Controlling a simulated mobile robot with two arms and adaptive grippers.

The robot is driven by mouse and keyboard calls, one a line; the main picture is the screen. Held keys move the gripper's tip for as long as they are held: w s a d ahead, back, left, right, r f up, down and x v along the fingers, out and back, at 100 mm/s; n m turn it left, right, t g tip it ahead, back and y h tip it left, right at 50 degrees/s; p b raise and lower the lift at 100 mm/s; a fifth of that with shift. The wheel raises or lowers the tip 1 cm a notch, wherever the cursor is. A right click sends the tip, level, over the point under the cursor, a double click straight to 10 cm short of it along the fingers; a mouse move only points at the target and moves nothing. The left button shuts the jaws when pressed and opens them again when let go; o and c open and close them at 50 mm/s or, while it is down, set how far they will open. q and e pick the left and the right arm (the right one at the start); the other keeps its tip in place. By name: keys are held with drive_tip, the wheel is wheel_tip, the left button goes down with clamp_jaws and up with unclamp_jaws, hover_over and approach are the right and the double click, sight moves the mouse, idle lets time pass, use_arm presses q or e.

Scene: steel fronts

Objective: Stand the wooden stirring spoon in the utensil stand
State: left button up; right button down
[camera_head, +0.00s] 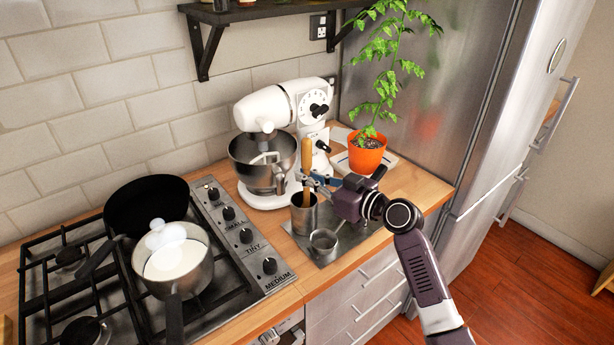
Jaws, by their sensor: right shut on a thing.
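The wooden stirring spoon (307,153) is upright, its thick wooden end on top. My right gripper (308,181) is shut on it, coming in from the right. The utensil stand (304,216) is a grey metal cylinder on the counter, directly below the gripper. The spoon's lower part runs down to the stand's mouth; whether it touches the bottom is hidden. My left gripper is not in view.
A small metal cup (323,243) stands right of the stand on a grey tray (348,238). A white stand mixer (268,108) is behind, a potted plant (367,157) at the back right. The gas hob with a saucepan (174,262) and a black pan (146,203) is left.

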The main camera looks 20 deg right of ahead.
drive_tip(key=shift+f, duration=0.1)
drive_tip(key=c, duration=2.1)
unclamp_jaws()
drive_tip(key=shift+r, duration=0.2)
drive_tip(key=b+v, duration=0.3)
drive_tip(key=v, duration=0.9)
